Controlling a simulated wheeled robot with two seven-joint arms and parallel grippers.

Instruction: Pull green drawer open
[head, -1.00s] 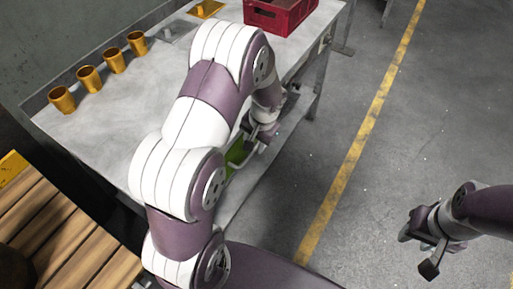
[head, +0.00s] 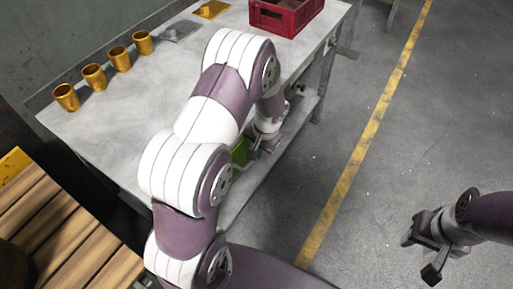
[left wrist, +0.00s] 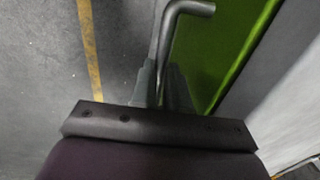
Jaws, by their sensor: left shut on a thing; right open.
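The green drawer (head: 241,151) shows as a small patch at the bench's front side, mostly hidden behind my left arm. Its green front (left wrist: 215,45) fills the upper right of the left wrist view. A bent grey metal handle (left wrist: 188,8) stands off this front. My left gripper (left wrist: 163,75) is shut on the handle, its fingers beside the green face. In the head view my left gripper (head: 262,145) is at the drawer, partly hidden by my own arm. My right gripper (head: 428,257) is open and empty over the floor at the lower right. I cannot tell how far the drawer is out.
The grey workbench (head: 140,100) carries several brass cups (head: 93,77) and a red crate (head: 285,16) at the back. A slatted wooden surface (head: 60,240) is at the lower left. The floor right of the bench, with a yellow line (head: 360,155), is clear.

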